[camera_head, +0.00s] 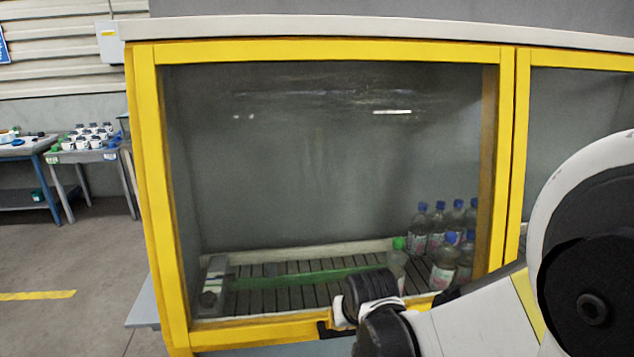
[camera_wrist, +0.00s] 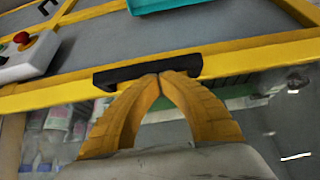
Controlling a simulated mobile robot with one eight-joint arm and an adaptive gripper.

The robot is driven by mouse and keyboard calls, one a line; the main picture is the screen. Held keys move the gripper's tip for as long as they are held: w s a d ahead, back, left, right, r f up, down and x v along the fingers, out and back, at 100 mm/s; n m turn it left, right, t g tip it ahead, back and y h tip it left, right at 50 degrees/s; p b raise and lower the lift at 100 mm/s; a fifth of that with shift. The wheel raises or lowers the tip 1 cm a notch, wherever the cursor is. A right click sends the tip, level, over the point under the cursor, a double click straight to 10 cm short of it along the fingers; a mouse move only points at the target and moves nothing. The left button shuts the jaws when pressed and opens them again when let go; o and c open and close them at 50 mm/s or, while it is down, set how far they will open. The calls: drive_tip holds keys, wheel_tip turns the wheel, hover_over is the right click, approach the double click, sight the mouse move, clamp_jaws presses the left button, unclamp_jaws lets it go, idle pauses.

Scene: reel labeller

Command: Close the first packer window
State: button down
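The packer window (camera_head: 255,335) is a yellow frame around a large pane at the front of a cabinet. In the head view it looks almost flush with the cabinet; I cannot tell whether a small gap is left. A black handle (camera_wrist: 125,74) sits on its yellow bar in the wrist view, and part of it shows in the head view (camera_head: 323,329). My gripper (camera_wrist: 160,77) has yellow ribbed fingers, with their tips together at the handle's edge. Nothing shows between the tips. Whether they touch the handle is unclear.
Bottles with blue caps (camera_head: 438,222) and one with a green cap (camera_head: 398,262) stand inside on a slatted conveyor (camera_head: 290,296). A second yellow-framed window (camera_head: 580,130) adjoins at right. Floor is clear at left.

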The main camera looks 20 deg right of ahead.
drive_tip(key=w+d+r+p+v, duration=0.15)
drive_tip(key=p+v, duration=0.45)
drive_tip(key=v, duration=0.7)
drive_tip(key=s+a+f+n+y+b, duration=0.1)
drive_tip(key=s+a+f+b, duration=0.2)
drive_tip(key=a+f+b, duration=0.2)
drive_tip(key=s+a+f+n+t+b, duration=0.1)
drive_tip(key=a+f+b, duration=0.4)
drive_tip(key=b, duration=0.6)
drive_tip(key=s+f+n, duration=0.1)
drive_tip(key=s, duration=0.1)
drive_tip(key=shift+s+f+y, duration=0.3)
drive_tip(key=shift+s+y, duration=0.1)
drive_tip(key=shift+a, duration=0.15)
